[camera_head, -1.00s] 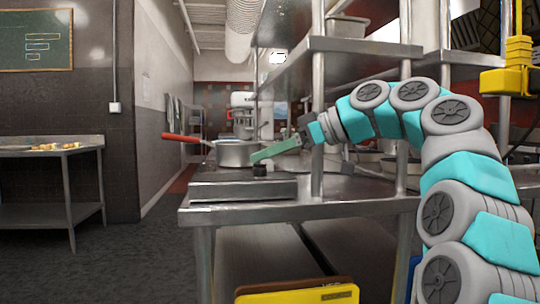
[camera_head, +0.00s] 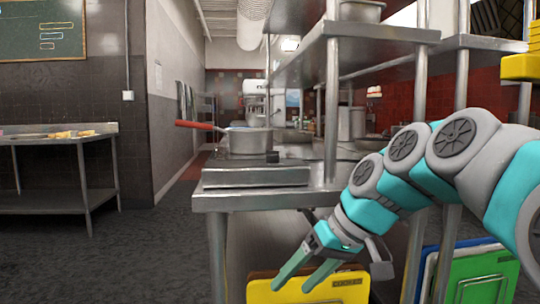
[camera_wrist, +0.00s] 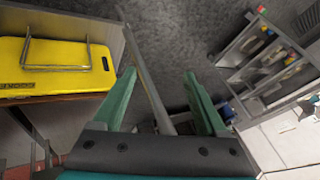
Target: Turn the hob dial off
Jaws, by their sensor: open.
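The steel hob unit (camera_head: 255,178) sits on the near end of the steel counter. A small dark knob (camera_head: 272,157), which looks like the hob dial, stands at its back edge; its setting is too small to read. A saucepan (camera_head: 250,141) with a red handle stands just behind it. My gripper (camera_head: 290,287) is open and empty. It hangs below the counter top, in front of the yellow board, well below and apart from the knob. In the wrist view the two green fingers of my gripper (camera_wrist: 160,68) are spread; the dial is not seen there.
A yellow board (camera_head: 345,288) stands low under the counter, also seen in the wrist view (camera_wrist: 60,68). Green boards (camera_head: 485,280) stand to the right. A steel shelf (camera_head: 350,33) and its posts rise above the counter. The floor (camera_head: 150,245) at left is clear.

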